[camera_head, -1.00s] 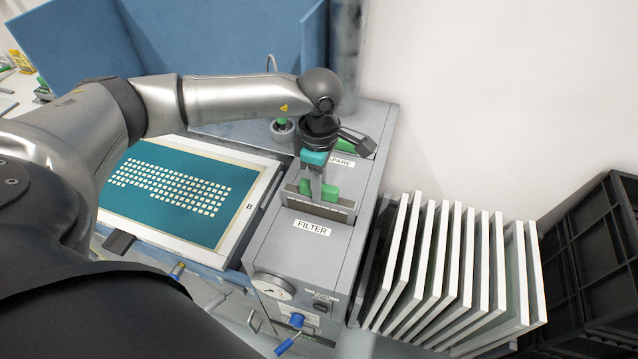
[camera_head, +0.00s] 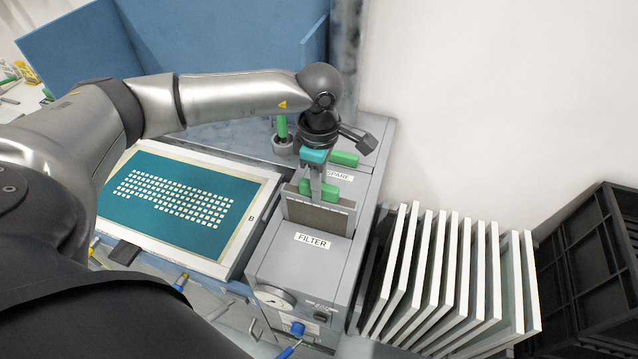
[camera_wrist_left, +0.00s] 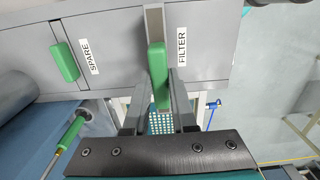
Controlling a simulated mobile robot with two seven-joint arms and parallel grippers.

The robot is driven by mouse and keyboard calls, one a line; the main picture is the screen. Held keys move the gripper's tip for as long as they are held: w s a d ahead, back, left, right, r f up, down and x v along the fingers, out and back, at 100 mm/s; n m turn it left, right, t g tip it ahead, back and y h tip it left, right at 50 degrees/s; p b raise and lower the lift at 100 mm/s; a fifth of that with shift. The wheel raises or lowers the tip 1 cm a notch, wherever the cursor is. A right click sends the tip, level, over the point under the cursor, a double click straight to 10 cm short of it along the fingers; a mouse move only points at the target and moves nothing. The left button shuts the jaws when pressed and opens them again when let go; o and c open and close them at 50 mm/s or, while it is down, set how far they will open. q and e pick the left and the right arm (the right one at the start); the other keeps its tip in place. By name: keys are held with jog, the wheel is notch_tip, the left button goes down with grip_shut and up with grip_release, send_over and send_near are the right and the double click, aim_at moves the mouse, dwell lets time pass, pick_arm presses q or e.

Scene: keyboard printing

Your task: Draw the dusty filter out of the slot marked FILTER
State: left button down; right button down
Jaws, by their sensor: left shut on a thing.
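The filter (camera_head: 319,214) is a grey-brown panel with a green handle (camera_head: 329,193). It stands upright, partly out of the slot behind the FILTER label (camera_head: 312,241), its lower part hidden in the machine. My left gripper (camera_head: 316,187) is above it, shut on the green handle. In the left wrist view the handle (camera_wrist_left: 158,70) sits between the two fingers of the left gripper (camera_wrist_left: 159,88). My right gripper is not in view.
A second green handle (camera_head: 344,159) lies by the SPARE label (camera_head: 339,176) behind. A framed teal screen (camera_head: 172,198) with key shapes is at left. Several white-framed panels (camera_head: 452,275) stand at right, near a black crate (camera_head: 597,272). A green-handled tool (camera_head: 282,128) stands behind.

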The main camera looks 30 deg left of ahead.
pick_arm(q)
jog(key=shift+r+p, duration=0.9)
jog(key=shift+r, duration=0.7)
jog(key=shift+r+p, duration=0.45)
jog(key=shift+r, duration=3.5)
